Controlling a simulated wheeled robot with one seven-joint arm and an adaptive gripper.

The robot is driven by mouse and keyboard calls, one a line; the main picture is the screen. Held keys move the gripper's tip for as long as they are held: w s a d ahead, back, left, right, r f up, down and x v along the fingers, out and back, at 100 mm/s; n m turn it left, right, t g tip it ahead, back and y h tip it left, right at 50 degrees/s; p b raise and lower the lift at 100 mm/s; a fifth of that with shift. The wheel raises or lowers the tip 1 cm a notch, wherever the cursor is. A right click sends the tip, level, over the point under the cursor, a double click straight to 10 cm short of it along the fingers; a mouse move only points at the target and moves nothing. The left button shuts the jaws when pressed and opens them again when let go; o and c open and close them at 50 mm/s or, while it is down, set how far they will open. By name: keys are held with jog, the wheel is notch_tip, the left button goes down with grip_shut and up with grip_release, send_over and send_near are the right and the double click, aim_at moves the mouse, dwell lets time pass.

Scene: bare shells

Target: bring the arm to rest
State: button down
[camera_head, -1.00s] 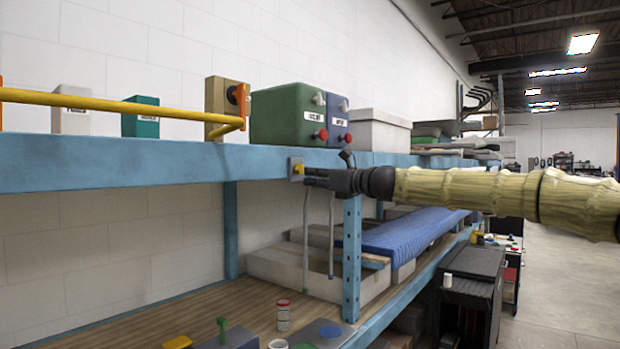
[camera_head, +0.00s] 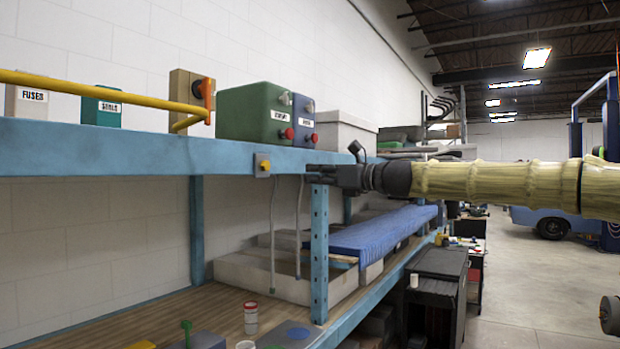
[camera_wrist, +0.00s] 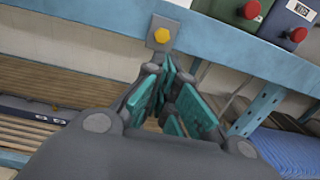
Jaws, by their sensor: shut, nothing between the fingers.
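My gripper (camera_head: 312,173) is at the end of my arm, which reaches in from the right in the head view. Its fingers point left, in front of the blue shelf beam (camera_head: 100,148). In the wrist view my gripper (camera_wrist: 172,98) is shut and empty, with its teal finger pads close together. A yellow button on a small grey plate (camera_head: 263,165) sits on the beam, left of the fingertips and apart from them in the head view. In the wrist view the button (camera_wrist: 162,35) is just beyond the fingertips.
A green box (camera_head: 250,113) and a blue box (camera_head: 301,124) with red knobs stand on the upper shelf. A yellow rail (camera_head: 90,90) runs in front of smaller boxes. A blue post (camera_head: 319,250) stands below my gripper. Open floor (camera_head: 540,290) lies to the right.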

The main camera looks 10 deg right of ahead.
jog(key=shift+s+d+r, duration=0.1)
jog(key=shift+s+d, duration=0.05)
jog(key=shift+d, duration=0.05)
jog(key=shift+a, duration=0.1)
